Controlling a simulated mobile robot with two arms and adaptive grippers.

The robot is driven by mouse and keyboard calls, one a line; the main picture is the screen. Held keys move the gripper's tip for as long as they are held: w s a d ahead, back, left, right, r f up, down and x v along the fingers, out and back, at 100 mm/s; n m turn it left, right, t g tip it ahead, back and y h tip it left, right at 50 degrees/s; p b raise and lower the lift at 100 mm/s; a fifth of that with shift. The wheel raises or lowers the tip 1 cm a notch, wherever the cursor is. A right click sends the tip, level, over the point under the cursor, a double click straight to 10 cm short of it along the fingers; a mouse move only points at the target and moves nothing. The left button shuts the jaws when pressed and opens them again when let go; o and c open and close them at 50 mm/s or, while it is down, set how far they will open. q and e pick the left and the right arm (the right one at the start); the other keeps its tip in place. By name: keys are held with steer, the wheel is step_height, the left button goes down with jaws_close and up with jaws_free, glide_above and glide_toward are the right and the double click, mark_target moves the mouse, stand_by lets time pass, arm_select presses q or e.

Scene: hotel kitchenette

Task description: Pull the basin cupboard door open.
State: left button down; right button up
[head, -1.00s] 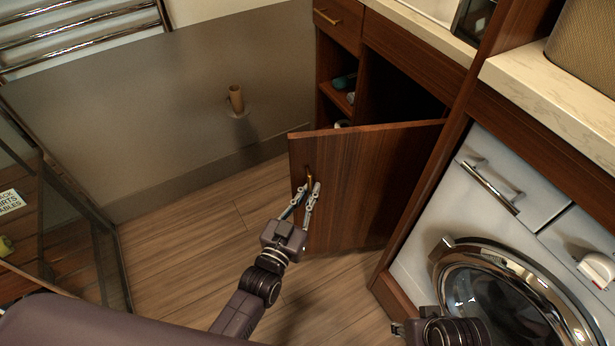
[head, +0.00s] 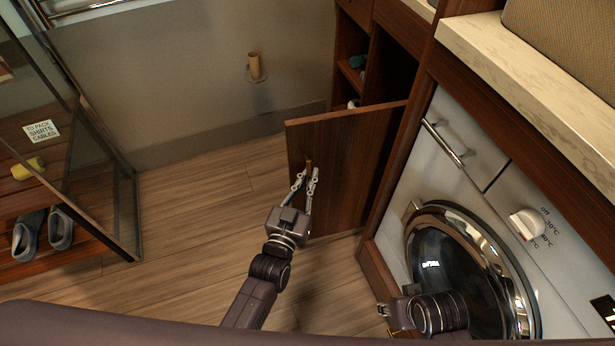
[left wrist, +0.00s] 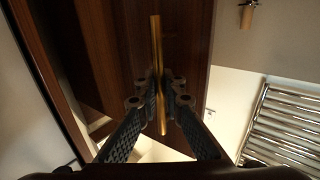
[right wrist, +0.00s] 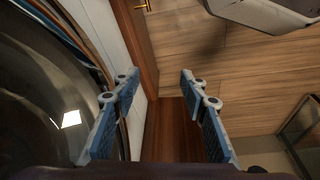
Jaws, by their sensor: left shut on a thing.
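The basin cupboard door (head: 348,165) is dark brown wood and stands swung out from its cabinet, with the dark opening behind it. Its slim brass handle (head: 308,165) is near the free edge. My left gripper (head: 307,178) is shut on this handle; in the left wrist view the upright brass bar (left wrist: 156,45) runs between the closed fingers (left wrist: 159,95). My right gripper (head: 382,312) is low in front of the washing machine. In the right wrist view its fingers (right wrist: 160,88) are apart with nothing between them.
The washing machine (head: 470,270) with its round door stands right of the cupboard, under a pale worktop (head: 520,85). A glass panel (head: 105,170) and a low wooden rack (head: 40,255) with slippers are at the left. The wooden floor (head: 205,215) between is clear.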

arm_select(q)
steer(key=shift+a, duration=0.1)
steer(key=c, duration=2.1)
jaws_free()
steer(key=shift+s, duration=0.1)
steer(key=v, duration=1.1)
steer(key=shift+s, duration=0.4)
steer(key=shift+a, duration=0.1)
